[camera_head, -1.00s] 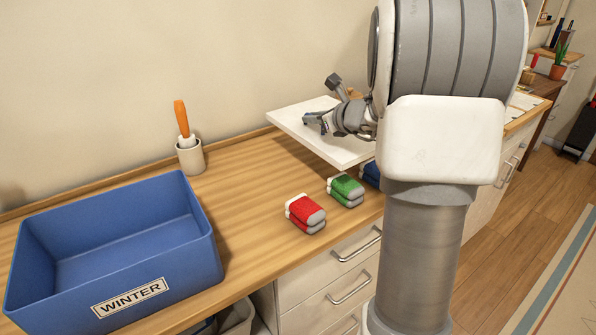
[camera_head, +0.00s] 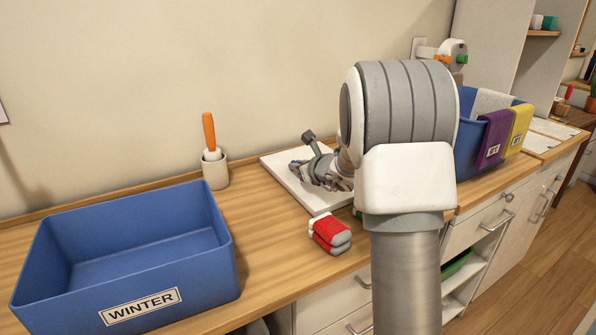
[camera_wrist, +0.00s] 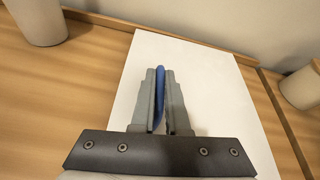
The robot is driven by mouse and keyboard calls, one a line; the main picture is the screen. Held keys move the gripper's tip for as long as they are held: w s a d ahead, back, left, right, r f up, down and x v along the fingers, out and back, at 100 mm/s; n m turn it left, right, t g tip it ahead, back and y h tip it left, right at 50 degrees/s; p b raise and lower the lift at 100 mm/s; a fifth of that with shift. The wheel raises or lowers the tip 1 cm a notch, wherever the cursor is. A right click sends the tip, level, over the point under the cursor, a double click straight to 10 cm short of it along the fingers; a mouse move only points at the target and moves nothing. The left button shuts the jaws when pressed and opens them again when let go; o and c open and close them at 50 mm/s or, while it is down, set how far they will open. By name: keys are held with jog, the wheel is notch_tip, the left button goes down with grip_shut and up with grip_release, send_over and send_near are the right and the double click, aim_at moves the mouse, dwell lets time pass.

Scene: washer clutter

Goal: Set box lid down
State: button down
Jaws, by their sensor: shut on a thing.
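The box lid is a flat white panel (camera_head: 303,196) with a blue handle (camera_wrist: 160,92). It lies level at or just above the wooden counter, near the wall; I cannot tell whether it touches. My gripper (camera_head: 315,172) is over the lid. In the wrist view, my gripper (camera_wrist: 162,80) is shut on the blue handle, with the white lid (camera_wrist: 215,90) spread beneath it. My arm hides the lid's right part in the head view.
An open blue bin labelled WINTER (camera_head: 140,304) stands at left. A cup (camera_head: 216,174) holds an orange-handled tool. A red and grey folded bundle (camera_head: 331,233) sits by the lid's front edge. A second blue bin (camera_head: 467,150) with draped cloths stands right, behind my arm.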

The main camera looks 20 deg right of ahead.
jog(key=shift+f, duration=0.3)
jog(key=c, duration=0.9)
grip_release()
jog(key=shift+r, duration=0.1)
jog(key=shift+s+r, duration=0.15)
jog(key=shift+s, duration=0.1)
jog(key=p+v, duration=0.1)
jog(key=v, duration=1)
jog(key=shift+s, duration=0.25)
